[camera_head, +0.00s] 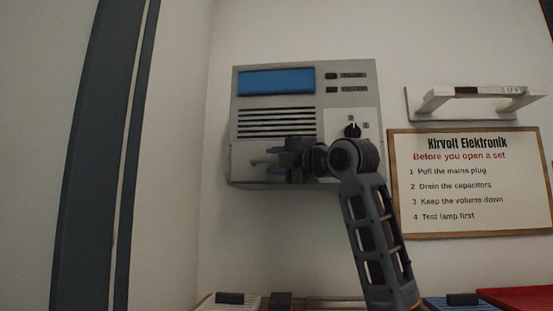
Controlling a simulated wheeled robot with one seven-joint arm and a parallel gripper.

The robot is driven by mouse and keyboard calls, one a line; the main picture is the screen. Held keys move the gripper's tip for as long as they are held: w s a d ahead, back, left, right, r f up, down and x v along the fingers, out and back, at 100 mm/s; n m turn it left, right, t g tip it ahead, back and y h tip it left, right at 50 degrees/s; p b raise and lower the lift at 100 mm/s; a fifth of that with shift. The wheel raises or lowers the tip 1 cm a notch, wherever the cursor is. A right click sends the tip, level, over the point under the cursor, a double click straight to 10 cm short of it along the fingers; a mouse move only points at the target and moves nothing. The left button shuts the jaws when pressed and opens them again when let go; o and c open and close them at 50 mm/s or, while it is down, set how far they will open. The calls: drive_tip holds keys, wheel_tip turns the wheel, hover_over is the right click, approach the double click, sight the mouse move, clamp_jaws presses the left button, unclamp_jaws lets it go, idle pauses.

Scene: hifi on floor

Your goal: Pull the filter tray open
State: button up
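The filter tray (243,174) is the pale grey front along the bottom of a grey wall unit (305,78). Its front looks flush with the unit. A light handle (261,162) shows on the tray's front, partly covered by my gripper. My gripper (273,161) is in front of the tray, pointing left, at the handle's height. Its two bluish fingers look apart, one above and one below the handle's line. I cannot tell whether they touch the handle. My gripper and wrist hide the tray's right part.
The unit has a blue panel (276,82), dark vent slots (276,122) and a black knob (352,130). A white bracket (475,101) and a framed sign (468,184) hang to the right. Small items and a red object (520,298) lie along the bottom edge.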

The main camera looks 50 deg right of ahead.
clamp_jaws()
idle(0.3)
idle(0.4)
